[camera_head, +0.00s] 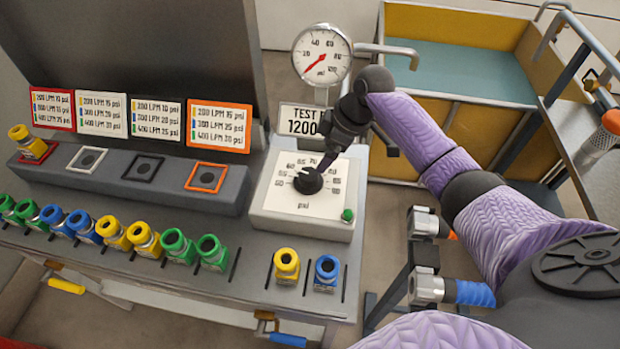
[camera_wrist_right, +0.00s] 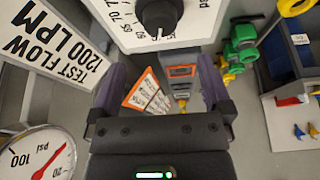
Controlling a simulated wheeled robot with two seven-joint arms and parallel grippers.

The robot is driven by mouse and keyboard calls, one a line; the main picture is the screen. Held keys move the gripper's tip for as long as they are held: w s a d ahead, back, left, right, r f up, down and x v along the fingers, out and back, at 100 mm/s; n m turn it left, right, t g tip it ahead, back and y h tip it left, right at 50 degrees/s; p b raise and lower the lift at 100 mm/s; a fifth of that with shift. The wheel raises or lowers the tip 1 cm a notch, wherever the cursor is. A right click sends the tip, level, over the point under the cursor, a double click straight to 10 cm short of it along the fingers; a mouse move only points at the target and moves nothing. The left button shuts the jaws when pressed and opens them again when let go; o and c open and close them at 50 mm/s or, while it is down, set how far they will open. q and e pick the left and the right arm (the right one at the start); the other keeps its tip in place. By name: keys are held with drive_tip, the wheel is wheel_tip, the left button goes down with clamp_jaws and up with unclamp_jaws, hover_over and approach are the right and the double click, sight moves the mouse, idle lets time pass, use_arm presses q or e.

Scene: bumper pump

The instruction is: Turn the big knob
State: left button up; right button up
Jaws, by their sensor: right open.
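The big knob (camera_head: 308,181) is a round black dial on the white psi plate (camera_head: 274,206) at the right of the console. In the right wrist view the black knob (camera_wrist_right: 158,14) is at the top edge, partly cut off, with a white pointer mark. My right gripper (camera_head: 326,160) reaches down from the upper right, its tip just above and right of the knob in the picture. In the wrist view its two purple fingers (camera_wrist_right: 162,72) are spread apart with nothing between them. I cannot tell whether a finger touches the knob. My left gripper is not in view.
A round psi gauge (camera_head: 321,54) and a test flow sign (camera_head: 298,119) stand behind the dial plate. A small green button (camera_head: 347,215) is on the plate's front right corner. Yellow and blue fittings (camera_head: 287,265) stand in front. A yellow-sided cart (camera_head: 460,60) is behind my right arm.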

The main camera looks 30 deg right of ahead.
sight(309, 174)
drive_tip(key=b+x, duration=0.3)
drive_tip(key=x, duration=0.5)
drive_tip(key=shift+w+a+f, duration=0.1)
drive_tip(key=shift+a+f, duration=0.05)
drive_tip(key=shift+f, duration=0.15)
